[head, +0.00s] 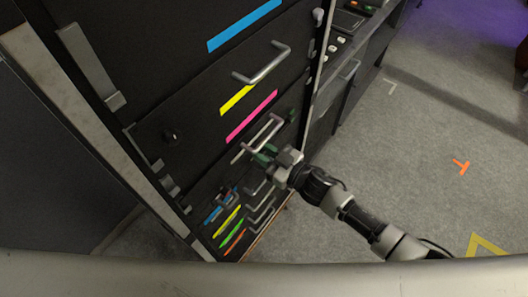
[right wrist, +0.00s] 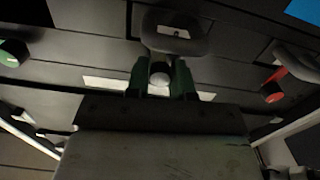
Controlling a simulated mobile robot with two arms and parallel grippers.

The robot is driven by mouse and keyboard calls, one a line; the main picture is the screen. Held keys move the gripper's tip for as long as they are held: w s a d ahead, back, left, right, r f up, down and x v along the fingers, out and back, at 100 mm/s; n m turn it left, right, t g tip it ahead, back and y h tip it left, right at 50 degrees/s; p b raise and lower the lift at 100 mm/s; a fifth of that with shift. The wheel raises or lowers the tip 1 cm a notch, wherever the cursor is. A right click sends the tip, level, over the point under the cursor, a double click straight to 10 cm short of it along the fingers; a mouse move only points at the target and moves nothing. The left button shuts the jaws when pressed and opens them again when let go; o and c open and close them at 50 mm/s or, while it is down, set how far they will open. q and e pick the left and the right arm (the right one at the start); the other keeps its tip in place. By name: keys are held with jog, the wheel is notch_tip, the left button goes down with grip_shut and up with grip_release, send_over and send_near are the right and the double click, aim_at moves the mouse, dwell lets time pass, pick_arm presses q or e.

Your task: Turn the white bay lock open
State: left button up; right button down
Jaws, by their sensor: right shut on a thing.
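The white label (right wrist: 103,83) of the white bay shows behind my fingers in the right wrist view. It also shows in the head view (head: 238,156), beside a large grey handle. My right gripper (head: 263,157) is at the rack's front. In the right wrist view its green fingers (right wrist: 161,78) are shut on a small rounded grey knob (right wrist: 160,73) in front of the white label, apparently the white bay lock. How far it is turned cannot be seen. My left gripper is not in view.
A grey loop handle (right wrist: 188,45) lies just beyond my fingers. Blue (head: 243,25), yellow (head: 235,99) and pink (head: 251,117) labels mark other bays. The floor (head: 410,130) at the right is mostly clear.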

jog(key=shift+n, duration=0.4)
jog(key=n+b, duration=0.2)
jog(key=n, duration=1)
jog(key=shift+n, duration=0.4)
dwell(0.5)
jog(key=c, duration=1)
grip_release()
jog(key=shift+s, duration=0.1)
jog(key=shift+f, duration=0.1)
